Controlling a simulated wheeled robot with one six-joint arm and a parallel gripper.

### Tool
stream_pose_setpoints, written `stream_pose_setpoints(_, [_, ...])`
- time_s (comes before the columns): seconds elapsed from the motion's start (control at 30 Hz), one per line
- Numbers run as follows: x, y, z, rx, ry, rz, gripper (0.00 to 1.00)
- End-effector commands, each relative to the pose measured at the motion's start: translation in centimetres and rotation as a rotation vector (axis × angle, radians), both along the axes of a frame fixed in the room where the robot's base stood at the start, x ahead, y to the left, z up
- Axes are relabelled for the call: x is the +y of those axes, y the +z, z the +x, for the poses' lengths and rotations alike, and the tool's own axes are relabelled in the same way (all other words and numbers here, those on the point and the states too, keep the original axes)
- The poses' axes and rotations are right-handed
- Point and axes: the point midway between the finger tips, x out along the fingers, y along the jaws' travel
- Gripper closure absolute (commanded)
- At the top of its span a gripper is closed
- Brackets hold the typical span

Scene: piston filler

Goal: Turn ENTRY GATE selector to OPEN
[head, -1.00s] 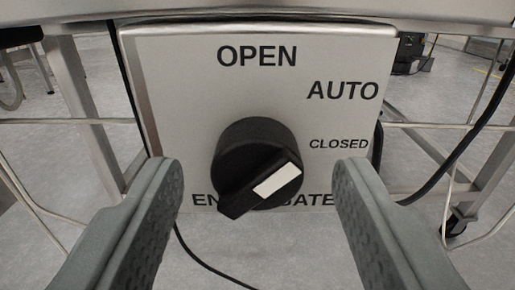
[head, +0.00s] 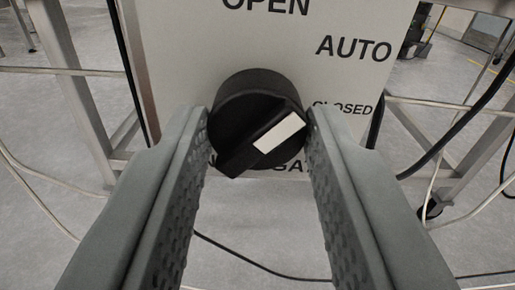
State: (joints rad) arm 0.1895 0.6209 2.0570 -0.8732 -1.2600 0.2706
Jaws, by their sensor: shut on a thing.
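The ENTRY GATE selector (head: 257,122) is a round black knob with a raised grip bar and a white marker on it. It sits on a light grey label plate (head: 185,45) marked OPEN at the top, AUTO at upper right and CLOSED at right. The white marker lies at the right end of the bar, pointing toward the CLOSED side. My gripper (head: 258,120) is shut on the knob, one grey textured finger at its left side and one at its right. The ENTRY GATE lettering below is mostly hidden by the knob and fingers.
A metal frame leg (head: 75,80) stands left of the plate, and another slanting leg (head: 465,150) stands at the right. Dark and white cables hang at both sides and below the plate. Grey floor shows beneath.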

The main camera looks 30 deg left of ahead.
Motion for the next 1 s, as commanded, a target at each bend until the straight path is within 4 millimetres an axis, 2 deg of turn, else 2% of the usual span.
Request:
stream_pose_setpoints(0.6, [0.01, -0.01, -0.03, -0.286, 0.000, -0.393, 0.91])
stream_pose_setpoints(1.0, [0.02, -0.04, -0.05, -0.403, 0.000, -0.555, 0.91])
